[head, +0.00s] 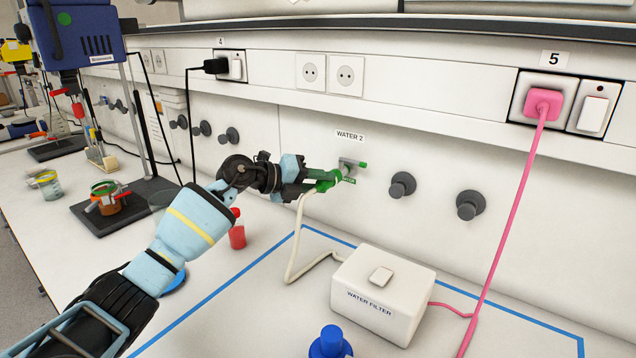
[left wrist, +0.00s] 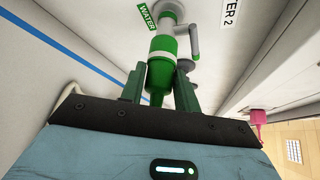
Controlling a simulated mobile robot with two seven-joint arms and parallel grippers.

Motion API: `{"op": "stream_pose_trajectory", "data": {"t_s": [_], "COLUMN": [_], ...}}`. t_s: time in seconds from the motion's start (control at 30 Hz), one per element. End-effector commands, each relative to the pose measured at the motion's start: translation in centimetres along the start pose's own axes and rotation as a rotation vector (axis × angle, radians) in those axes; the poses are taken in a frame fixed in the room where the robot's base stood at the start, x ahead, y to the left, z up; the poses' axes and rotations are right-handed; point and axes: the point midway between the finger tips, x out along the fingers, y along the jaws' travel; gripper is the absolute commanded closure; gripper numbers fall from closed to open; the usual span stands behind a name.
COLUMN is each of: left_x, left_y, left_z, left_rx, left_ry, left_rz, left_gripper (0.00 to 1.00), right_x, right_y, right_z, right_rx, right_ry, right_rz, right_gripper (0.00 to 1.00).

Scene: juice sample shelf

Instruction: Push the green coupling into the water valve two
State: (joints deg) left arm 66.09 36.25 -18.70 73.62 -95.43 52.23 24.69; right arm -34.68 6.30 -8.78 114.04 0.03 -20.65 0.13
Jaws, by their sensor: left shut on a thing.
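The green coupling (head: 326,180) with a pale hose (head: 296,235) is held in front of the wall valve marked WATER 2 (head: 350,164), which has a green lever and a grey body. My left gripper (head: 312,182) is shut on the coupling. In the left wrist view the coupling (left wrist: 162,70), green with a white band, sits between the two dark green fingers. Its far end lines up with and appears to meet the grey valve (left wrist: 168,14). I cannot tell how deeply it is seated. My right gripper is not in view.
A white water filter box (head: 380,292) stands on the bench inside a blue tape outline. A pink cable (head: 508,225) hangs to the right. Grey wall knobs (head: 402,185) sit right of the valve. A red-capped bottle (head: 237,235) stands beside my left arm and a blue one (head: 331,344) in front.

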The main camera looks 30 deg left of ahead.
Motion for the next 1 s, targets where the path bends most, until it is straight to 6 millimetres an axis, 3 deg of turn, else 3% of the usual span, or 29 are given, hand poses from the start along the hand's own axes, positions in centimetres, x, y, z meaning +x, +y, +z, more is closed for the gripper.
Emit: {"op": "stream_pose_trajectory", "data": {"t_s": [0.03,0.07,0.23,0.57,1.0], "left_x": [0.0,0.0,0.0,-0.1,-6.2], "left_y": [-0.2,-0.3,-0.2,-0.1,0.1], "left_z": [0.3,0.3,0.2,0.2,0.1], "left_rx": [0.003,0.003,0.002,0.001,0.002], "left_ry": [-0.009,-0.01,-0.008,-0.005,-0.005], "left_rz": [-0.005,-0.005,-0.005,-0.002,0.0], "left_gripper": [0.99,0.67,0.45,0.43,0.43], "right_x": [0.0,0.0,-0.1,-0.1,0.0], "right_y": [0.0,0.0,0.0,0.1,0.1], "right_z": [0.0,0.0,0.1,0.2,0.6], "right_rx": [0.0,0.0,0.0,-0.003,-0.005], "right_ry": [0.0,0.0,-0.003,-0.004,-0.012], "right_rz": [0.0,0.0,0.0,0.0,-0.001], "right_gripper": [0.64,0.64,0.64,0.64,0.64]}}
